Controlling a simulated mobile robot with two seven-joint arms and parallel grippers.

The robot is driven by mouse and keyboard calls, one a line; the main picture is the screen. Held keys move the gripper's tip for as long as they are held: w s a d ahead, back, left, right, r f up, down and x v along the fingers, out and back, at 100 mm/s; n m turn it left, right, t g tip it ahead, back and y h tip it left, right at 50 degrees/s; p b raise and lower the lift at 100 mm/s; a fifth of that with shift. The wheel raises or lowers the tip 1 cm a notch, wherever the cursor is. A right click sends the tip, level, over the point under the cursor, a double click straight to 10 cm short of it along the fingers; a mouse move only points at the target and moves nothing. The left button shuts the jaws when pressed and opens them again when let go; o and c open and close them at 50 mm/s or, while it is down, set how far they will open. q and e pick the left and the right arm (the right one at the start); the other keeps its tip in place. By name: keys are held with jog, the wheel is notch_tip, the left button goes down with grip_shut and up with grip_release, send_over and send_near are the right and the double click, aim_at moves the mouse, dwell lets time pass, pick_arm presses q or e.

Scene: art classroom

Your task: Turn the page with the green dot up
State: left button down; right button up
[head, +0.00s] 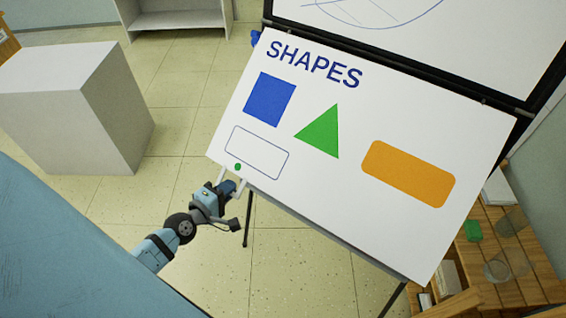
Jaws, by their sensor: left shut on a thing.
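The page (290,155) is a large white sheet on an easel. It shows the word SHAPES, a blue square, a green triangle, an orange rounded rectangle and an outlined box. The small green dot (238,167) is near its lower left corner, just below the outlined box. My left gripper (233,180) is at that lower left edge, with its fingers just below and beside the dot. It is shut on the page's edge. My right gripper is not in view.
A drawn sheet (365,20) hangs above the page, over the easel's dark bar. A wooden table (545,283) with glass jars and a green block stands at the lower right. A white plinth (75,110) stands at the left. Tiled floor lies between.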

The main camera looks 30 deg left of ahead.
pick_arm(q)
jog(key=s+r, duration=0.4)
jog(key=r, duration=0.2)
jog(key=shift+s, duration=0.4)
jog(key=s+r, duration=0.3)
jog(key=r, duration=0.5)
jog(key=shift+s+a+r, duration=0.25)
jog(key=shift+s+r, duration=0.1)
jog(key=shift+s, duration=0.05)
dwell(0.3)
